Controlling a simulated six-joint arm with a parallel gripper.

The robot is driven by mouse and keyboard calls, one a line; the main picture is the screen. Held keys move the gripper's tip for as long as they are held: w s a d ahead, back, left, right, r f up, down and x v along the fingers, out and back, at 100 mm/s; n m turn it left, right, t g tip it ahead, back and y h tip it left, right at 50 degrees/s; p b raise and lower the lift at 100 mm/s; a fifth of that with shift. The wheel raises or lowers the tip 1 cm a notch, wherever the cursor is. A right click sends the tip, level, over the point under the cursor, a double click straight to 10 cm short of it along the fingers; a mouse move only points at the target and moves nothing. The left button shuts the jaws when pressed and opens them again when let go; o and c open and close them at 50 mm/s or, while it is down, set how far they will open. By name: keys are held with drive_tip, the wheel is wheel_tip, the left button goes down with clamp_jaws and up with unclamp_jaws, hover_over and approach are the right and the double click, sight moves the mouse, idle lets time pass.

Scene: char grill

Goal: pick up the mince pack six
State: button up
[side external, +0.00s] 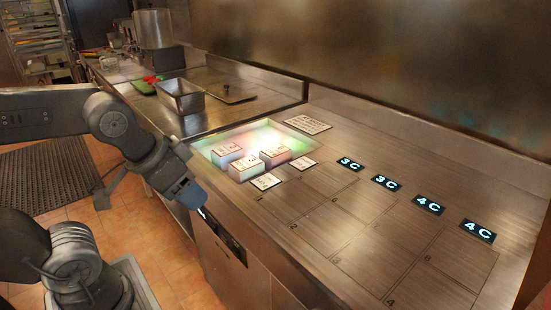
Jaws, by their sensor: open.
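Several small white-topped packs stand in a lit, shallow tray (299,141) set in the steel counter. One pack is at the back left (227,152), one at the front (247,167) and one at the right (275,155). Their printed labels are too small to read, so I cannot tell which is mince pack six. My gripper (204,213) is open, in front of the counter's front edge, to the left of and below the tray in the picture. It is apart from the packs, and its fingers are small and hard to make out.
Small label cards (265,181) lie by the tray, with a larger card (308,124) behind. Marked, numbered counter cells (345,215) are empty. Lit signs (386,183) read 3C and 4C. A metal pan (181,96) and green board (143,88) stand further back.

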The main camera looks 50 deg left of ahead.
drive_tip(key=o, duration=0.4)
drive_tip(key=shift+c, duration=0.2)
drive_tip(key=w+a+r, duration=0.2)
drive_tip(key=w, duration=0.4)
drive_tip(key=w+a+r, duration=0.2)
drive_tip(key=w, duration=0.3)
drive_tip(key=g, duration=0.1)
hover_over(274, 151)
drive_tip(key=s, duration=0.5)
wheel_tip(274, 151, down, 11)
drive_tip(key=x, duration=0.8)
drive_tip(key=shift+a, duration=0.15)
drive_tip(key=shift+x, duration=3.2)
